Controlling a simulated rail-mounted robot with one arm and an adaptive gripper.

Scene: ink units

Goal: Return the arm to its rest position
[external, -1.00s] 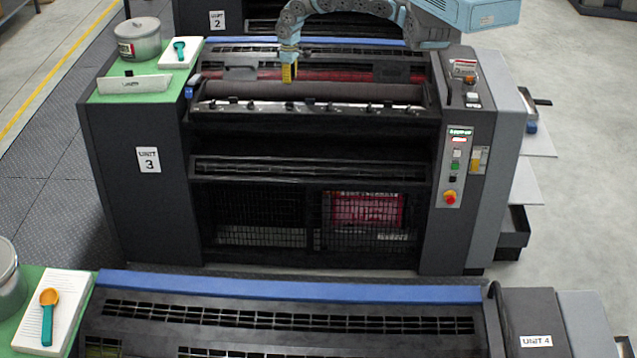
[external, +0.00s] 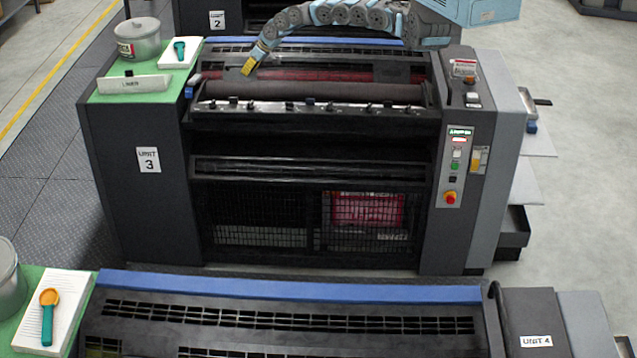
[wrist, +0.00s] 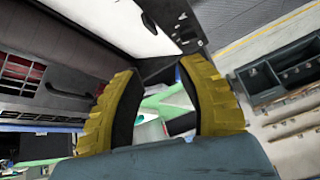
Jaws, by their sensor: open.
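My gripper (external: 249,66) has yellow fingertips and hangs at the end of my grey and light-blue arm, over the rollers of unit 3 (external: 148,159). It is tilted, with its tips down and to the left. In the wrist view my gripper (wrist: 165,85) shows two yellow fingers spread apart with nothing between them. My arm reaches in from the upper right, above the back of the unit. Whether the fingertips touch the unit cannot be told.
On unit 3's green top stand a grey tin (external: 138,42), a white pad with a teal scoop (external: 180,50) and a white plate (external: 133,84). Unit 4 (external: 536,341) is in front, with an orange and teal scoop (external: 48,315). Floor at right is mostly clear.

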